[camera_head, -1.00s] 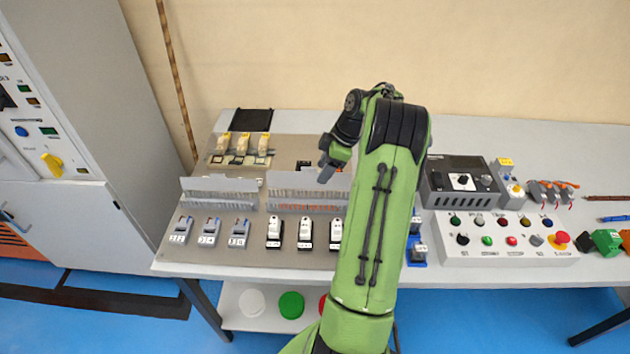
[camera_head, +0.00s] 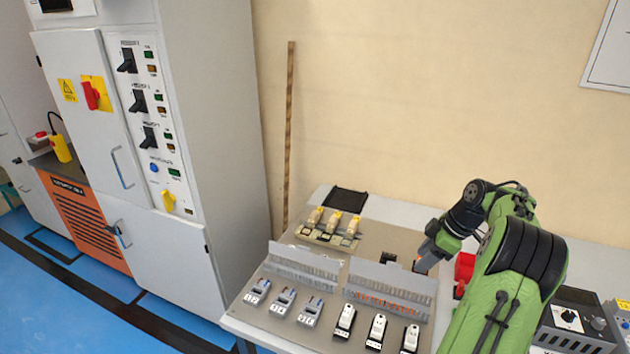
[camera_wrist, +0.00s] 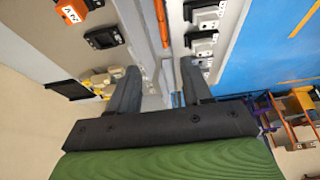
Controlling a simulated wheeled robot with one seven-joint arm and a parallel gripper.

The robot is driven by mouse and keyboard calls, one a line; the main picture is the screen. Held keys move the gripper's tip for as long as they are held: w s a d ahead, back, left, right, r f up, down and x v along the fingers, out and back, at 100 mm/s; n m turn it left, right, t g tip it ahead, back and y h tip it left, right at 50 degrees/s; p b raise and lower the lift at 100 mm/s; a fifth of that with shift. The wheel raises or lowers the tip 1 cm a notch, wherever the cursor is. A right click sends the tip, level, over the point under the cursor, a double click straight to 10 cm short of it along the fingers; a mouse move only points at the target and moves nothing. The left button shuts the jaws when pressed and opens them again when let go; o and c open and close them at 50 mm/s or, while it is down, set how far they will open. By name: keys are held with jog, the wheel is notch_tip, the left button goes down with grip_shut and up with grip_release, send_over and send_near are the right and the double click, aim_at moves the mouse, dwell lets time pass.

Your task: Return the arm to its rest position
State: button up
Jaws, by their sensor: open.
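My green arm (camera_head: 505,285) reaches up from the lower right in the head view, bent at the elbow. My gripper (camera_head: 424,263) points down and left over the right part of the grey mounting board (camera_head: 290,255) on the table. In the wrist view, my gripper (camera_wrist: 158,90) shows two dark fingers spread apart with nothing between them. Beyond the fingers are the board's devices, including an orange block (camera_wrist: 72,12) and a black module (camera_wrist: 104,36). Whether the fingertips touch anything does not show; they appear clear of the devices.
A row of white breakers (camera_head: 378,330) and grey breakers (camera_head: 283,300) stands along the board's front. Slotted wire ducts (camera_head: 390,285) lie behind. A tall grey cabinet (camera_head: 215,130) is at left. A red part (camera_head: 464,268) and a black control box (camera_head: 575,320) are beside my arm.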

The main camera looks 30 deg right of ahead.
jog(key=w+a+r+m+h, duration=0.15)
jog(key=a+r, duration=0.45)
jog(key=a, duration=0.6)
jog(key=a+r+m+h, duration=0.1)
jog(key=a+r+m, duration=0.1)
jog(key=a+r, duration=0.8)
jog(key=s+a+f+m+t, duration=0.1)
jog(key=s+a+f+m, duration=0.1)
jog(key=s+a, duration=0.5)
jog(key=s+a+f+m+t, duration=0.1)
jog(key=s+a+f+m, duration=0.1)
jog(key=s+a, duration=0.5)
jog(key=shift+s+a+f, duration=0.25)
jog(key=shift+s+f, duration=0.1)
jog(key=shift+s, duration=0.7)
